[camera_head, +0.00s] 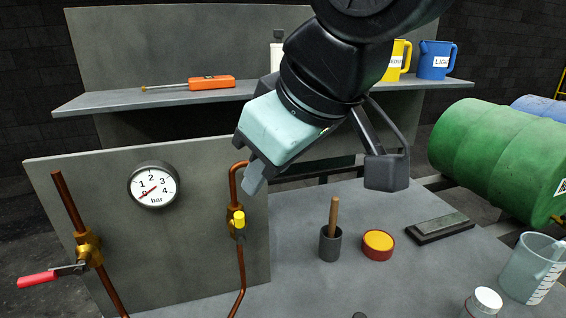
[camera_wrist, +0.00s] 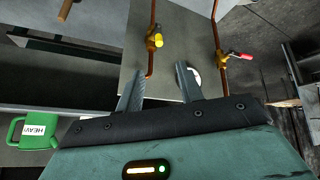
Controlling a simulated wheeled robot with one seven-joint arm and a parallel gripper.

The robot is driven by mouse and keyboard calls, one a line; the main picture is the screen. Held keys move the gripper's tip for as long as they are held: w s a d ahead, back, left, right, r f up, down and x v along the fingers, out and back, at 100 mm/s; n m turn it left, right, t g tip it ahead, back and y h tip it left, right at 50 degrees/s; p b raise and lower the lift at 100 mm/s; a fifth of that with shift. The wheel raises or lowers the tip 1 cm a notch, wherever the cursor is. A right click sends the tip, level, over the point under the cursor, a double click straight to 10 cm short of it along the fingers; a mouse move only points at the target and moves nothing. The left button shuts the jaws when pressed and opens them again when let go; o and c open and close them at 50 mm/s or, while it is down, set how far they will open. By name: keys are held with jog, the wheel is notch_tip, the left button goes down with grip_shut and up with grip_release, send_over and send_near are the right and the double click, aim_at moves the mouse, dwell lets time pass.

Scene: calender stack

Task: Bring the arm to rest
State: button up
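My gripper (camera_head: 250,168) hangs in the upper middle of the head view, in front of the grey panel's right edge and above the yellow-knobbed valve (camera_head: 238,222). In the wrist view my gripper (camera_wrist: 159,72) has its two fingers apart with nothing between them. It is open and empty, and touches nothing that I can see. My arm comes down from the top of the head view, bent, and hides part of the shelf.
The panel (camera_head: 85,220) carries a gauge (camera_head: 153,187) with its needle near 0 and a red-handled valve (camera_head: 50,276). A shelf (camera_head: 110,99) holds an orange tool (camera_head: 211,82) and jugs. A wooden-handled pestle (camera_head: 333,215), yellow-topped tin (camera_head: 378,243) and beaker (camera_head: 530,268) stand on the bench.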

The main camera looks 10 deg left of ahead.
jog(key=s+d+f+m+g+h, duration=0.2)
jog(key=s+d+f+m, duration=0.1)
jog(key=d+f, duration=0.6)
jog(key=s+d+f+m+g+h, duration=0.2)
jog(key=s+d+f, duration=0.3)
jog(key=d, duration=1)
notch_tip(320, 180, down, 4)
jog(key=shift+s+r+m+h, duration=0.1)
jog(key=shift+s+m+h, duration=0.25)
jog(key=shift+m+h, duration=0.05)
jog(key=shift+a, duration=0.15)
